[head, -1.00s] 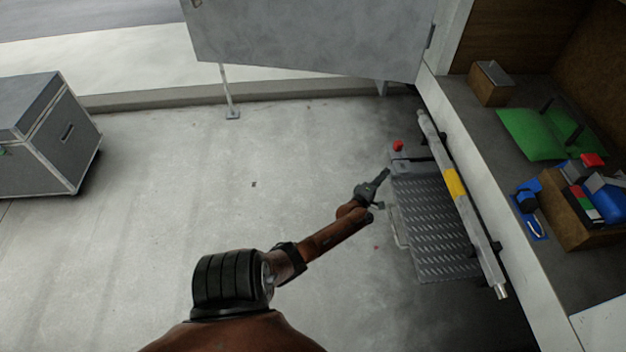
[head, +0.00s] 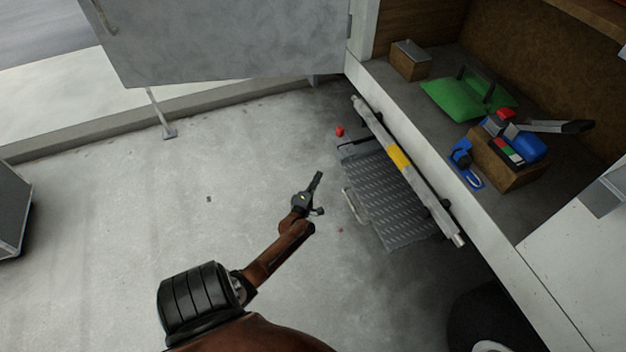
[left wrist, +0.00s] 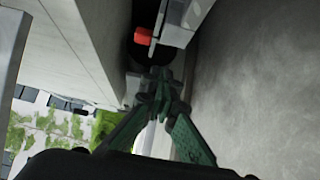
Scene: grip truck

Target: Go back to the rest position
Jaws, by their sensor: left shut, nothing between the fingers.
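My left gripper (head: 316,194) is over the concrete floor, to the left of the metal step and apart from it. It is shut and empty. In the left wrist view its green fingers (left wrist: 159,88) meet at the tips with nothing between them. The grey treaded step (head: 388,190) hangs low along the truck's side, beside a metal bar with a yellow band (head: 398,157). A red knob (head: 339,131) sits near the step's far corner, and it also shows in the left wrist view (left wrist: 143,35). My right gripper is not in view.
A grey open door panel (head: 225,40) hangs at the top. A dark case (head: 12,210) stands at the left edge.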

